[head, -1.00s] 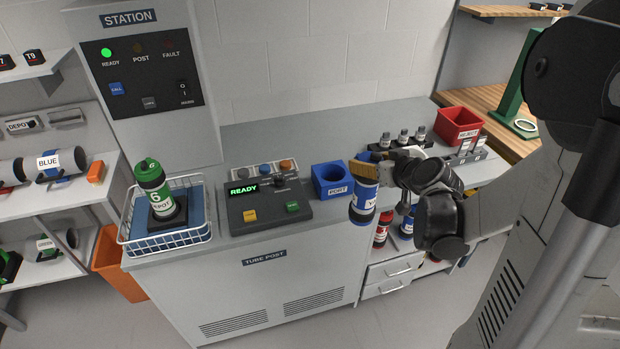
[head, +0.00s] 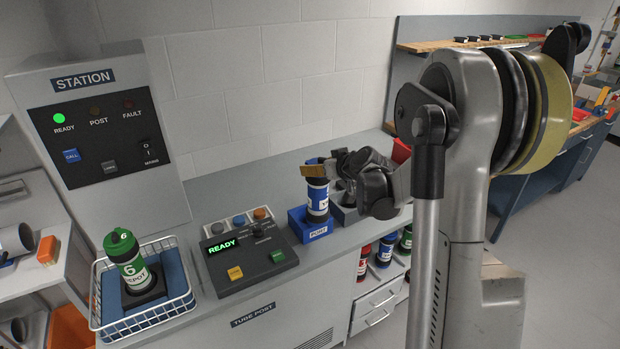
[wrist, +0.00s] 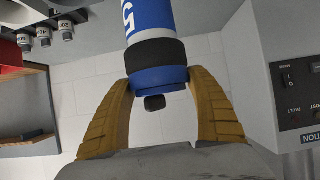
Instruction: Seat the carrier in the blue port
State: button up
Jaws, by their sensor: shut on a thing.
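The carrier (head: 317,200), a white and blue cylinder with dark bands, stands about upright at the blue port (head: 312,233), a square blue block labelled PORT on the counter. Its lower end is at the port's opening; whether it is fully down inside I cannot tell. My gripper (head: 314,171) is shut on the carrier near its top end. The wrist view shows the yellow-brown fingers on either side of the carrier's blue end (wrist: 158,79), with the carrier upside down in the picture. The port is not visible there.
The control console (head: 244,255) reading READY stands left of the port. Further left, a wire basket (head: 150,322) holds a green-capped tube (head: 127,262). The station cabinet (head: 100,170) rises behind. Red, blue and green tubes (head: 385,250) stand on a shelf below the counter.

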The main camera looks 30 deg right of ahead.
aim_at(314, 159)
jog(key=w, duration=0.5)
jog(key=shift+w+a+f, duration=0.1)
jog(key=shift+a+f, duration=0.05)
jog(key=shift+f, duration=0.05)
notch_tip(314, 159, down, 6)
jog(key=b, duration=0.3)
jog(key=shift+f+b, duration=0.25)
jog(key=shift+b, duration=0.15)
jog(key=shift+f, duration=0.2)
jog(key=o, duration=1.4)
jog(key=shift+r, duration=0.1)
